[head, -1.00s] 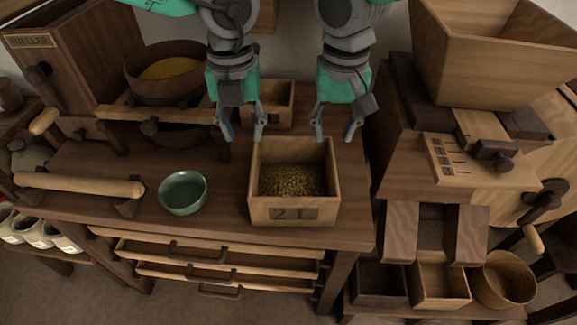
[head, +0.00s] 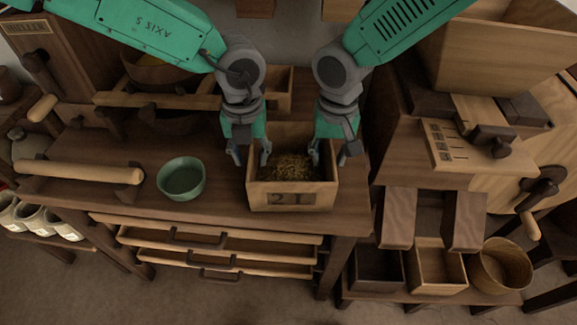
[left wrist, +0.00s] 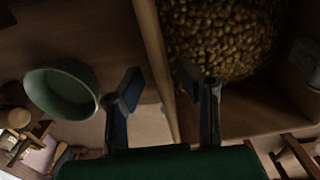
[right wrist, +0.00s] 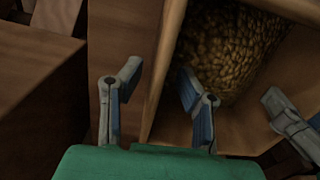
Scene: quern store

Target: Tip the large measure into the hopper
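The large measure (head: 262,196) is a wooden box marked "2 L", standing upright on the bench and holding golden grain (head: 290,167). My left gripper (head: 250,157) is open at its left wall; in the left wrist view one finger is outside and one inside the wall (left wrist: 160,70). My right gripper (head: 333,153) is open at the right wall; the right wrist view shows its fingers either side of that wall (right wrist: 160,85). Neither gripper is visibly closed on the wood. The hopper (head: 500,52) is the wide wooden box at upper right, its inside only partly seen.
A green bowl (head: 182,180) stands left of the measure, also seen in the left wrist view (left wrist: 62,95). A wooden roller bar (head: 78,172) lies further left. A smaller box (head: 283,92) is behind. A mill block with a lever (head: 490,140) stands right, under the hopper.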

